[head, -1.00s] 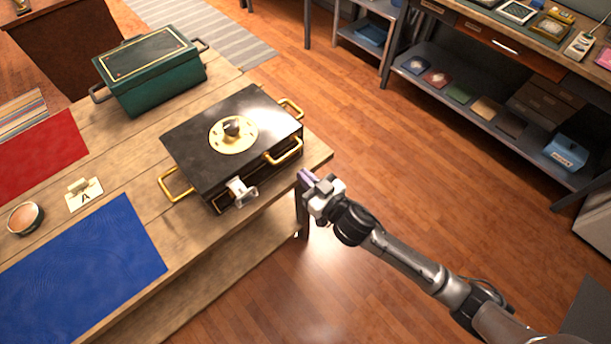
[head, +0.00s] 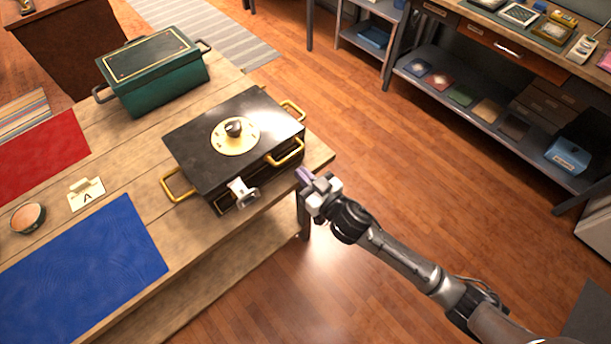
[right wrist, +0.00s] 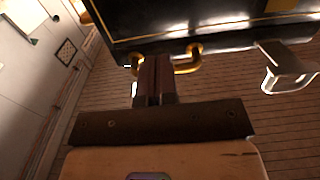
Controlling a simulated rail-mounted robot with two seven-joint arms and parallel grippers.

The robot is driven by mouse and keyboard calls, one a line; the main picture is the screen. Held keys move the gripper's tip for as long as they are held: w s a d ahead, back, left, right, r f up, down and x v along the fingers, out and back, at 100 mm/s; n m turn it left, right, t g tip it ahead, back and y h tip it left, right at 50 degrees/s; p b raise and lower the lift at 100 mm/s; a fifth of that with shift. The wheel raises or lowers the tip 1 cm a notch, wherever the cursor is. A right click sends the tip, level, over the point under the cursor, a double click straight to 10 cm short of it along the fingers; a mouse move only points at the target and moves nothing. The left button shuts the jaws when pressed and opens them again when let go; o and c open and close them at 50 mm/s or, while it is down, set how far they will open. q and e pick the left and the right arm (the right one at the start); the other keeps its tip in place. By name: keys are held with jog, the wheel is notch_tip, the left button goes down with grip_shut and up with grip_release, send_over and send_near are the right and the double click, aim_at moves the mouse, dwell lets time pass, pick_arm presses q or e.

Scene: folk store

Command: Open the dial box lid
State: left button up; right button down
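The dial box (head: 200,150) is a black case with a round gold dial plate (head: 235,137) and dark knob on its closed lid. It sits at the table's right end, with gold handles, one on its near side (head: 286,153), and a silver hasp (head: 243,193) at the front. My right gripper (head: 304,177) is just off the box's near right corner, past the table edge. In the right wrist view its fingers (right wrist: 154,80) are together and overlap a gold handle (right wrist: 188,62); contact cannot be told. I see nothing held between them. My left gripper is out of view.
A green box (head: 155,75) stands behind the dial box. A blue mat (head: 85,270), red mat (head: 40,150), card marked A (head: 87,195) and small bowl (head: 28,217) lie to the left. A shelf unit (head: 480,115) stands at the right. The floor between is clear.

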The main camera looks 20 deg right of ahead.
aim_at(282, 155)
jog(key=shift+w+a, duration=0.1)
jog(key=shift+w, duration=0.15)
jog(key=shift+w+a, duration=0.1)
jog(key=shift+w, duration=0.25)
jog(key=shift+x, duration=1.8)
jog(key=shift+w, duration=0.1)
jog(key=shift+w+a, duration=0.1)
jog(key=shift+w, duration=0.1)
jog(key=shift+w+a, duration=0.1)
jog(key=shift+w, duration=0.15)
jog(key=shift+s+p, duration=0.4)
